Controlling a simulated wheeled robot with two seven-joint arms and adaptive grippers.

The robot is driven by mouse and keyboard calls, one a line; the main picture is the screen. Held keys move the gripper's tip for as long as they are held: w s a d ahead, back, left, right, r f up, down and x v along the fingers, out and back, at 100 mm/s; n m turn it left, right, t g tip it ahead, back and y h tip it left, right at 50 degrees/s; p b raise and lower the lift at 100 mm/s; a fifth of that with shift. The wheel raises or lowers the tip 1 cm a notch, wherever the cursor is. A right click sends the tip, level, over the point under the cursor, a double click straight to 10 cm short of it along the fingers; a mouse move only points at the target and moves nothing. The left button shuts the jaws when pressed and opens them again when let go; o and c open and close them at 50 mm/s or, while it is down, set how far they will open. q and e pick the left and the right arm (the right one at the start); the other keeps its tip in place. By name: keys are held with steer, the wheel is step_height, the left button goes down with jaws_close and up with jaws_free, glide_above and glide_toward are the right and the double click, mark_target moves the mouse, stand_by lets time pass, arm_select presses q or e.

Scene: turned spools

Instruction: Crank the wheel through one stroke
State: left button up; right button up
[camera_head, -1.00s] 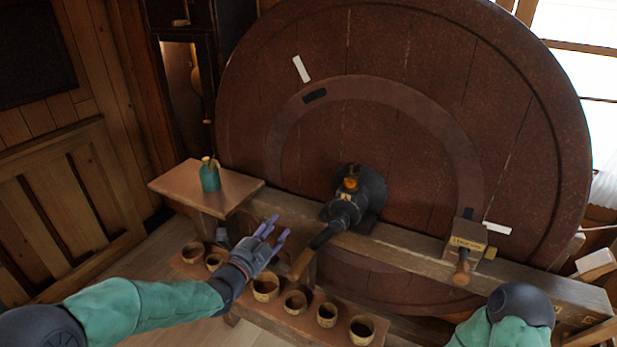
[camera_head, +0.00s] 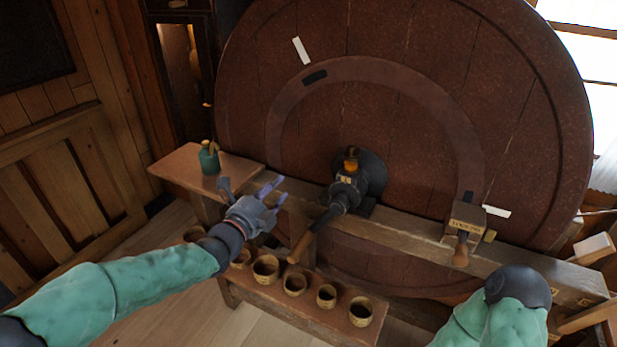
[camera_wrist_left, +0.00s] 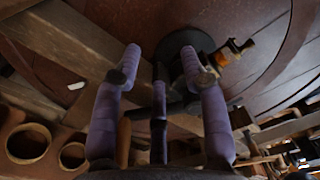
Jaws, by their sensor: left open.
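The large red-brown wheel (camera_head: 420,60) fills the back of the head view, with a white mark and a dark mark near its upper left. A dark hub (camera_head: 368,180) sits at its centre. A crank with a wooden handle (camera_head: 301,247) reaches down and left from the hub. My left gripper (camera_head: 272,190) is open and empty, just left of the crank and above the handle's end. In the left wrist view its purple fingers (camera_wrist_left: 160,80) are spread, with the hub beyond them. My right arm shows at the lower right; its gripper is out of view.
A wooden beam (camera_head: 410,238) runs in front of the wheel and carries a labelled block with a handle (camera_head: 465,222). A green bottle (camera_head: 209,160) stands on a small side table (camera_head: 178,168). Several cups (camera_head: 295,284) stand on a low shelf below.

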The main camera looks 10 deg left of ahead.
arm_select(q)
steer(key=s+d+r+m+p, duration=0.3)
steer(key=d+r+m+p, duration=0.3)
steer(key=d+r+m, duration=0.3)
steer(key=shift+s+r+m, duration=0.15)
steer(key=shift+m, duration=0.65)
stand_by(1.1)
stand_by(0.7)
steer(key=b+v, duration=0.1)
steer(key=v, duration=1)
stand_by(0.3)
